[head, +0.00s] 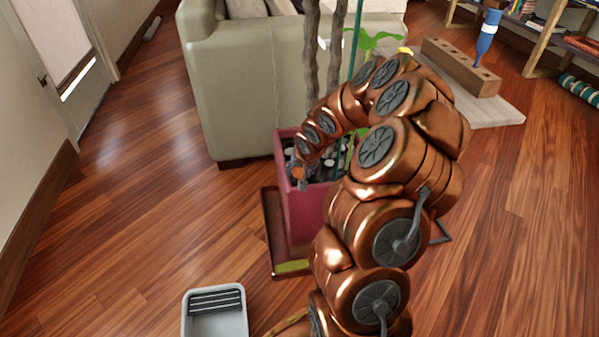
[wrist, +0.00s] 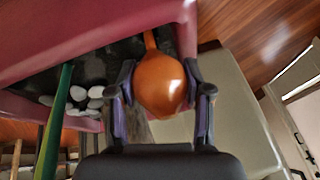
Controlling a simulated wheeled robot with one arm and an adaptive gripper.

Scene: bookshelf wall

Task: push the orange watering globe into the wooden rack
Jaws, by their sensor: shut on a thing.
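The orange watering globe (wrist: 160,82) is between the two fingers of my gripper (wrist: 161,98) in the wrist view, and the fingers are shut on its round bulb. Its thin stem points away from my gripper, over the dark soil of the pink planter (wrist: 60,35); I cannot tell whether its tip is in the soil. In the head view only a bit of orange (head: 297,172) shows at my gripper (head: 297,180), at the planter's left rim. The wooden rack (head: 458,66) is a long block with holes, lying on a pale board at the upper right. A blue globe (head: 487,37) stands in it.
The pink planter (head: 312,205) holds trunks, a green stake (wrist: 58,115) and white pebbles (wrist: 88,97). A beige sofa (head: 240,85) stands behind it. A grey bin (head: 214,318) is at the bottom. A shelf (head: 550,40) stands at the upper right. The floor at left is clear.

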